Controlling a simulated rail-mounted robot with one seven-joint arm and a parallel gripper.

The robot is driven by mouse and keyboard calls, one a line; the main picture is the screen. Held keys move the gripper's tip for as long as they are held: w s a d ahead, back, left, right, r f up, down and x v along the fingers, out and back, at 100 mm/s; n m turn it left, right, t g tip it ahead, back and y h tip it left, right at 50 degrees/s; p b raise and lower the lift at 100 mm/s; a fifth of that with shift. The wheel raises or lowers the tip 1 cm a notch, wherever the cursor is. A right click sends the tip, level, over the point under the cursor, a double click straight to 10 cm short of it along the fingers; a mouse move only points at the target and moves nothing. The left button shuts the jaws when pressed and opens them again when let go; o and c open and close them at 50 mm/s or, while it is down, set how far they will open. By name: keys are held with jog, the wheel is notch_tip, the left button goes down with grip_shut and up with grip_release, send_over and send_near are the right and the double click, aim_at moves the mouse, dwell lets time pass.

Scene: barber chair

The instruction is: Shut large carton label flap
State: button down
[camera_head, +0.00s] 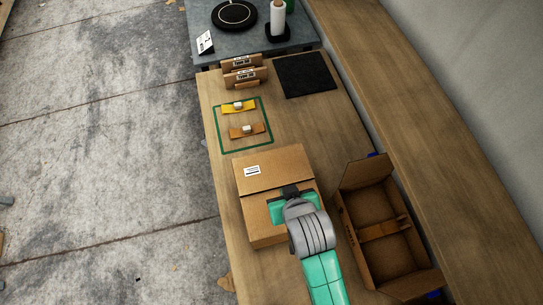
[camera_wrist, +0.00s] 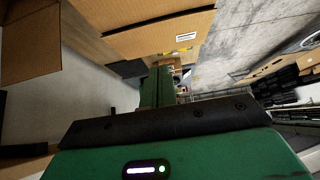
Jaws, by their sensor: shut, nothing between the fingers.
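The large carton (camera_head: 262,215) stands on the wooden bench in the head view, under and to the left of my arm. Its far top flap (camera_head: 278,165) bears a white label (camera_head: 252,170) and lies flat or nearly flat; I cannot tell if it is fully down. A seam divides it from the near top part. My gripper (camera_head: 289,191) is over the carton near this seam, right of the label; its fingertips are hidden there. In the wrist view, the green fingers (camera_wrist: 160,86) are together and empty, near the carton top (camera_wrist: 150,38) and the label (camera_wrist: 187,36). Contact is unclear.
An open carton (camera_head: 378,222) stands right of my arm. Beyond the large carton, a green-outlined area (camera_head: 224,148) holds small pieces. A black mat (camera_head: 304,75) and upright cardboard pieces (camera_head: 243,72) are farther back. Bare wood shows between them.

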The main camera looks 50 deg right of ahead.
send_over(276, 183)
jog(key=s+a, duration=0.1)
jog(key=s, duration=0.1)
notch_tip(276, 183, down, 8)
jog(key=shift+w+r+b, duration=0.1)
jog(key=shift+r+b, duration=0.05)
jog(key=shift+b, duration=0.15)
jog(key=f, duration=0.3)
jog(key=shift+s+a+f, duration=0.2)
jog(key=shift+s, duration=0.05)
jog(key=shift+f, duration=0.3)
jog(key=shift+s+a+f, duration=0.15)
jog(key=shift+s+f, duration=0.05)
jog(key=shift+f, duration=0.8)
